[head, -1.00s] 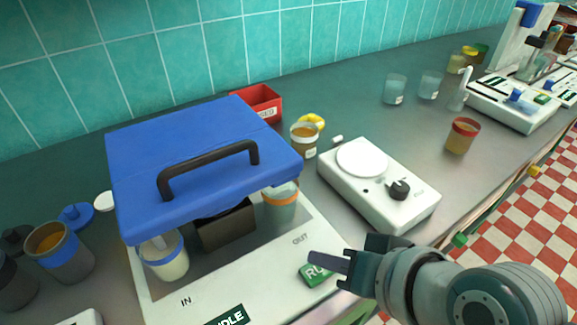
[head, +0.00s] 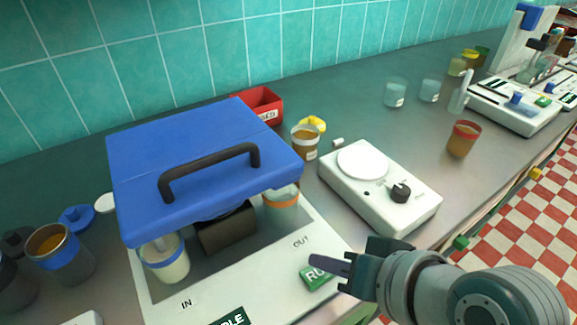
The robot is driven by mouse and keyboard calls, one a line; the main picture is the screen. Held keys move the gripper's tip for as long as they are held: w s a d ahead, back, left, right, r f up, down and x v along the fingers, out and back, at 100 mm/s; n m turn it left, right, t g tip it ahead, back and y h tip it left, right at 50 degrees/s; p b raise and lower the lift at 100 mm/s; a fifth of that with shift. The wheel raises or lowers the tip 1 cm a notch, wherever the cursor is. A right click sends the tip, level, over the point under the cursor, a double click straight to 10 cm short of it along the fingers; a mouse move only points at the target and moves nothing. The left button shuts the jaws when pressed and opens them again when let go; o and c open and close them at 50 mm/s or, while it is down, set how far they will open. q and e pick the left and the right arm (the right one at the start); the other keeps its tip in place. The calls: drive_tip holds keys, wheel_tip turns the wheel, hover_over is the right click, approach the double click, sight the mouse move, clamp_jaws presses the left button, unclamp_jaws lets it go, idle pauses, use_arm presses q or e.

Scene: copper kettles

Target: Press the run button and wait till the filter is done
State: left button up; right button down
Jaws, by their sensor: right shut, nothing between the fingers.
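The filter machine has a white base (head: 265,272) marked IN and OUT and a blue lid (head: 195,150) with a black handle. The lid sits over a dark block (head: 226,228). A jar with a blue rim (head: 166,262) stands at the IN side, and a jar with an orange rim (head: 281,202) at the OUT side. The green run button (head: 316,277) is on the base's front right, partly hidden by my right gripper (head: 314,261). That gripper is shut and empty, its tips over the button; I cannot tell whether they touch it. My left gripper is not in view.
A white device with a round plate and black knob (head: 381,188) stands right of the machine. An amber cup (head: 305,142) and red bin (head: 262,105) are behind. Blue-banded cup (head: 62,252) is at left. The counter's right edge drops to a checkered floor.

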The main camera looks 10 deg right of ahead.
drive_tip(key=shift+f, duration=0.15)
idle(0.5)
drive_tip(key=shift+f, duration=0.3)
drive_tip(key=shift+f+b, duration=0.5)
drive_tip(key=shift+b, duration=0.05)
idle(0.5)
idle(0.3)
drive_tip(key=shift+r+p, duration=0.95)
drive_tip(key=shift+p, duration=0.15)
